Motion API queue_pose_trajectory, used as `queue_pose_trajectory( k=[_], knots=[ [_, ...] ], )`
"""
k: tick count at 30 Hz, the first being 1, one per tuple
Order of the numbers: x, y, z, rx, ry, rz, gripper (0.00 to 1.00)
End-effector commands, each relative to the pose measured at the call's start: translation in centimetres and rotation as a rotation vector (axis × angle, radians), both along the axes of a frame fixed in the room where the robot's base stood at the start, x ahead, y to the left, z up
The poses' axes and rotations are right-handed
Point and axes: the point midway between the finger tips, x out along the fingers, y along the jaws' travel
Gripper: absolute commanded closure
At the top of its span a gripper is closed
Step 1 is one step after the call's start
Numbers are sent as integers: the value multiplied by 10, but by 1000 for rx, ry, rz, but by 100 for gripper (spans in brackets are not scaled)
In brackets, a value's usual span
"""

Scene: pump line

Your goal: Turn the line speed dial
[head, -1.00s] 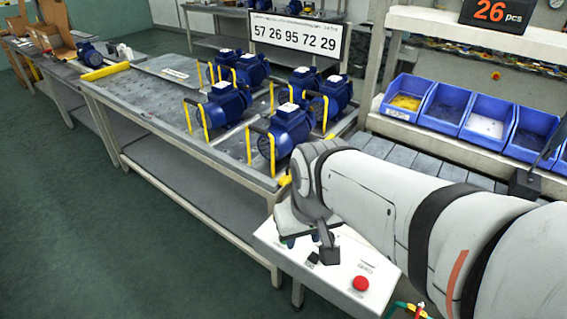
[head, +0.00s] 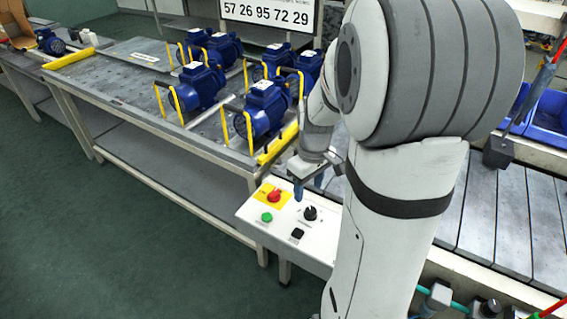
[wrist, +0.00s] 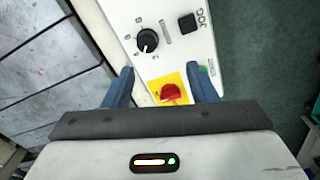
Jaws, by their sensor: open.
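The line speed dial is a round black knob (head: 310,213) with a white pointer mark on a white control panel (head: 290,240). In the wrist view the dial (wrist: 148,40) sits ahead of the fingertips, nearer the left finger, with scale marks around it. My gripper (head: 310,185) is above the panel, just beyond the dial in the head view. In the wrist view my gripper (wrist: 161,82) is open, its two blue fingers apart with nothing between them but the panel below. The fingers do not appear to touch the dial.
A red knob on a yellow plate (wrist: 170,92) lies close by the fingers, with a green button (head: 266,217) and a black button (head: 297,233) near the dial. A table (head: 120,90) with several blue pumps stands beyond.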

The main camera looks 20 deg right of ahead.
Motion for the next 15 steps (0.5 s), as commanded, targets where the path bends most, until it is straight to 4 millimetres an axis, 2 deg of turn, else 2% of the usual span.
queue_pose_trajectory(
  k=[1, 6, 11, 15],
  knots=[
    [4, -8, -10, 5, 14, 15, 48],
    [11, -21, -26, 13, 29, 58, 48],
    [11, -22, -45, 15, 32, 66, 48],
    [11, -20, -68, 15, 32, 66, 48]
  ],
)
